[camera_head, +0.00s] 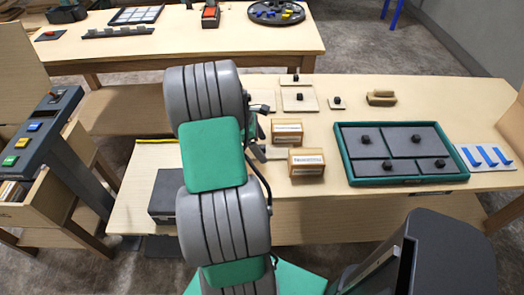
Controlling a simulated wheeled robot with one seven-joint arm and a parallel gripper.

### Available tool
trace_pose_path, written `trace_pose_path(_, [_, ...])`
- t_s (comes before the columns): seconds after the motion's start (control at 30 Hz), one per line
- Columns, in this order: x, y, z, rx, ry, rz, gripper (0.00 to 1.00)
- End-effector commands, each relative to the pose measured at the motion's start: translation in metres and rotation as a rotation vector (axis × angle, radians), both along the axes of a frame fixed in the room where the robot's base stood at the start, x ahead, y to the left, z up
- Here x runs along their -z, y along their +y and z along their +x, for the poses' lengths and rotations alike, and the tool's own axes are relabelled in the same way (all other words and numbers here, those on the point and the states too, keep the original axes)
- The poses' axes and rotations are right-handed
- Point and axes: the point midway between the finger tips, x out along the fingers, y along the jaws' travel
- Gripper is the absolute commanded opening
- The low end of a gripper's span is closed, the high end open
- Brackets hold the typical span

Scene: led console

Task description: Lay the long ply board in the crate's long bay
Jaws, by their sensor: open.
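The green-rimmed crate (345,157) lies on the right of the table. Its floor shows several dark grey panels, each with a black knob; which bay is the long one is not clear. Left of the crate at the back, a thin ply strip (307,80) with a black knob lies behind a squarer ply board (291,104), also knobbed. A small knobbed ply piece (336,106) lies beside them. I cannot tell for sure which is the long ply board. My gripper (260,148) is mostly hidden behind my grey and green arm, left of these boards, jaws open.
Two labelled wooden boxes (307,163) stand between my arm and the crate. A wooden block (381,99) lies behind the crate. A pad with blue bars (485,157) lies right of it. A dark box (164,192) sits left of my arm. A button console (37,128) stands far left.

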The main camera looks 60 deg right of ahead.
Motion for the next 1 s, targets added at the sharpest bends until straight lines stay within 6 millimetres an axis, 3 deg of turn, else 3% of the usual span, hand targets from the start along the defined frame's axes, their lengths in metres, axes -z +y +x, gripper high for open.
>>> trace_pose_path(0.1, [0.0102,-0.0025,-0.0036,0.001,-0.001,-0.002,0.85])
trace_pose_path(0.3, [0.0110,-0.0024,-0.0033,0.000,-0.002,-0.002,0.85])
trace_pose_path(1.0, [0.0107,-0.0022,-0.0031,0.000,-0.002,-0.002,0.27])
